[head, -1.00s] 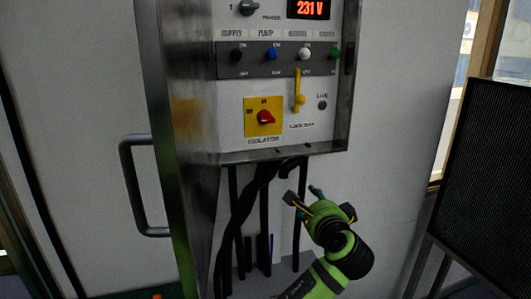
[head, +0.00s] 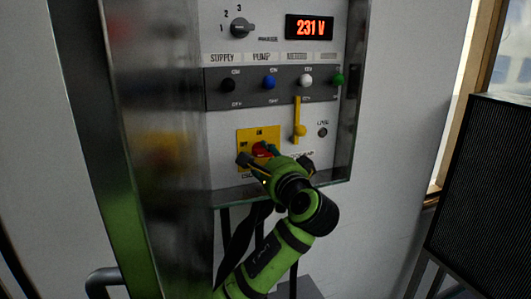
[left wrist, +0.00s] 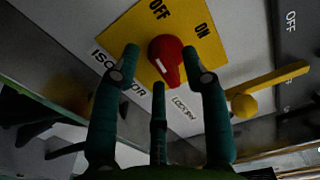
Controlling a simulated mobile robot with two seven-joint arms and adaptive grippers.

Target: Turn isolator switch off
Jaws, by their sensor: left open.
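The red isolator knob (head: 261,149) sits on a yellow plate (head: 245,135) marked ON and OFF, low on the panel. In the left wrist view the knob (left wrist: 166,55) lies between the fingertips of my open left gripper (left wrist: 162,62). The fingers stand on both sides of it, with a third finger below; contact cannot be told. In the head view my left gripper (head: 268,158) covers part of the knob and plate. My right gripper is not in view.
A yellow lock bar (head: 297,112) with a round yellow knob stands just right of the isolator; the left wrist view shows it too (left wrist: 275,80). Above are a row of coloured buttons, a selector dial (head: 240,28) and a display (head: 309,27) reading 231 V. Black cables hang below.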

